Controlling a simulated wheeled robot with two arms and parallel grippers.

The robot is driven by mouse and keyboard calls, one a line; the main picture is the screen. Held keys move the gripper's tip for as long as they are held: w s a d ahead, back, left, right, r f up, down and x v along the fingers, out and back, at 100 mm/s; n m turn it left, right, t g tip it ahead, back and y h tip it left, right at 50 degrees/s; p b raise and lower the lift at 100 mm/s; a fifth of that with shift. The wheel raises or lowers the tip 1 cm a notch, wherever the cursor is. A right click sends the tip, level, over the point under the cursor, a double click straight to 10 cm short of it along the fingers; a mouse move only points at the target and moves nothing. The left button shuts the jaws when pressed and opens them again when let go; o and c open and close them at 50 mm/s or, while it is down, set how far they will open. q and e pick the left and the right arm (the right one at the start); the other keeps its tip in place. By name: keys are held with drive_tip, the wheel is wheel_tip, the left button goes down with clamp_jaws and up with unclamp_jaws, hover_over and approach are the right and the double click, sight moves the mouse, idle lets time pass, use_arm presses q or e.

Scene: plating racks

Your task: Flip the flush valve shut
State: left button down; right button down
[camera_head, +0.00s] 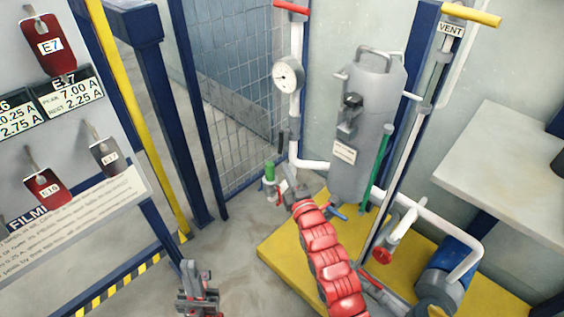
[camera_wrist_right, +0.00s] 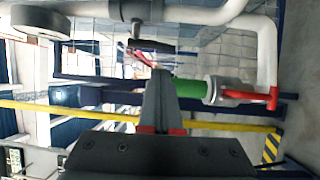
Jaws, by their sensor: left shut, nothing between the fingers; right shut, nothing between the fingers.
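The grey filter tank (camera_head: 362,140) stands on a yellow base with white pipes and several valve handles. No handle is readably labelled flush, so I cannot tell which one is the flush valve. A green-handled fitting (camera_head: 270,172) with red and white parts is low on the left; its green part (camera_wrist_right: 190,88) shows beside my right gripper (camera_wrist_right: 160,75) in the right wrist view. A black lever (camera_head: 281,143) is just above, also in the wrist view (camera_wrist_right: 152,46). My right gripper (camera_head: 285,183) is shut and empty near these parts. My left gripper (camera_head: 188,268) is shut and empty, low, away from the valves.
A yellow handle (camera_head: 470,13) is marked VENT; a red handle (camera_head: 291,7) tops the left pipe near a gauge (camera_head: 287,75). A blue lever (camera_head: 338,211) is near my right arm. A tag board (camera_head: 60,130) stands left, a grey shelf (camera_head: 510,165) right.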

sight(280, 143)
drive_tip(key=b+x, duration=0.2)
drive_tip(key=x, duration=0.7)
drive_tip(key=shift+d, duration=0.1)
drive_tip(key=shift+s+g+p, duration=0.1)
drive_tip(key=shift+g+p, duration=0.2)
drive_tip(key=shift+g, duration=0.1)
